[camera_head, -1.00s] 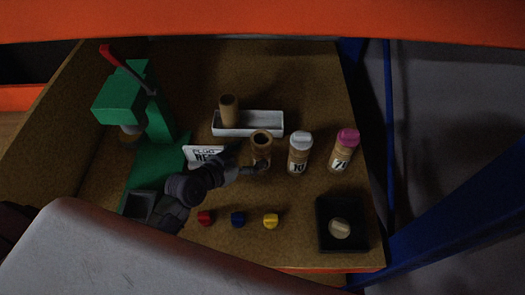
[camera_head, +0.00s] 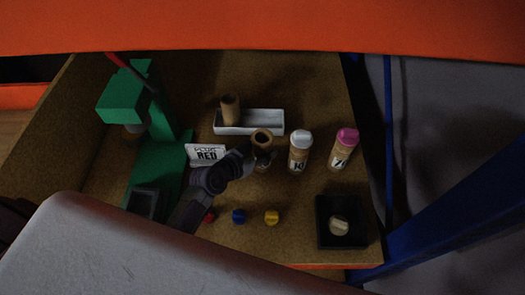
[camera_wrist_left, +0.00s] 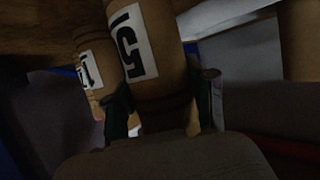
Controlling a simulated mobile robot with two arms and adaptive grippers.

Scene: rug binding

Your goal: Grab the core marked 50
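The open-topped brown core (camera_head: 262,137) stands upright in mid-table, with its label mostly hidden by my gripper in the head view. In the left wrist view, this core (camera_wrist_left: 157,55) shows a white label with a black 5; the rest of the number is out of sight. My left gripper (camera_head: 250,162) is at the core's lower part. Its fingers (camera_wrist_left: 165,108) stand on both sides of the core, with narrow gaps visible, so it looks open around it. My right gripper is not in view.
A white-capped core (camera_head: 299,150) and a pink-capped core (camera_head: 343,148) stand to the right. A white tray (camera_head: 265,122) with a plain core is behind. A PLUG RED sign (camera_head: 206,154), green press (camera_head: 125,98), coloured plugs (camera_head: 238,216) and black tray (camera_head: 325,239) surround the space.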

